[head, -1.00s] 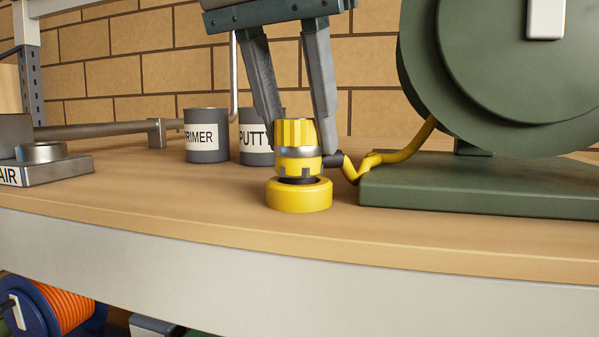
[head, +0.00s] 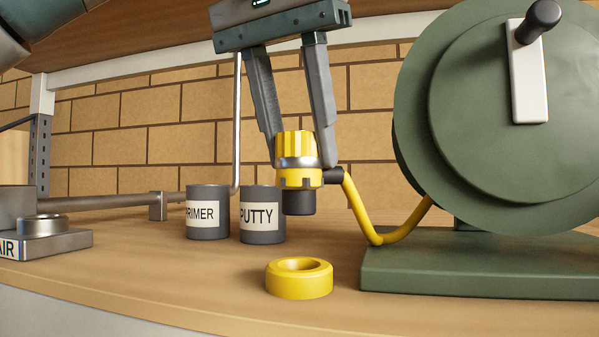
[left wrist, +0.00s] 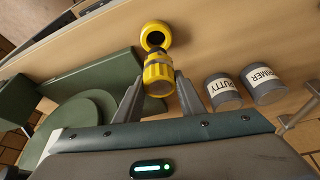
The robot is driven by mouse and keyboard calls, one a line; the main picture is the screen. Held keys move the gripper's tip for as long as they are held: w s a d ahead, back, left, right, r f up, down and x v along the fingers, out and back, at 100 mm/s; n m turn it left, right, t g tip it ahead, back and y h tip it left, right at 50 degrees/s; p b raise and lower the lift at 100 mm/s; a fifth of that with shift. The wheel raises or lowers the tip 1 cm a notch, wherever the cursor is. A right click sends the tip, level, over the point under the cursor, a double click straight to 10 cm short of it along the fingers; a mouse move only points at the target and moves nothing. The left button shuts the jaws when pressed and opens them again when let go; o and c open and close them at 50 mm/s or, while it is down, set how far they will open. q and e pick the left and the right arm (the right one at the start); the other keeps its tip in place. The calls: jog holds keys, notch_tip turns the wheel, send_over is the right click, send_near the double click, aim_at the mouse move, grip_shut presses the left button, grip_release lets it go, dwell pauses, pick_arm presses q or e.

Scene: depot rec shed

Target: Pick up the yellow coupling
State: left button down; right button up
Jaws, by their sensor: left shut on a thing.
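The yellow coupling (head: 297,157) has a ribbed yellow top, a silver band and a dark lower end. My left gripper (head: 302,157) is shut on it and holds it upright in the air. A yellow hose (head: 379,236) runs from a black side fitting on the coupling to the green reel (head: 500,110). A yellow ring (head: 300,281) lies on the bench below, apart from the coupling. In the left wrist view the coupling (left wrist: 158,73) sits between the fingertips, with the ring (left wrist: 155,36) beyond it. My right gripper is not in view.
Two grey cans, PRIMER (head: 208,212) and PUTTY (head: 261,216), stand behind and left of the coupling. The reel's green base (head: 480,268) lies to the right. A metal fixture (head: 42,238) is at the left. The bench front left of the ring is clear.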

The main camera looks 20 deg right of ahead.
pick_arm(q)
jog(key=shift+r, duration=1.45)
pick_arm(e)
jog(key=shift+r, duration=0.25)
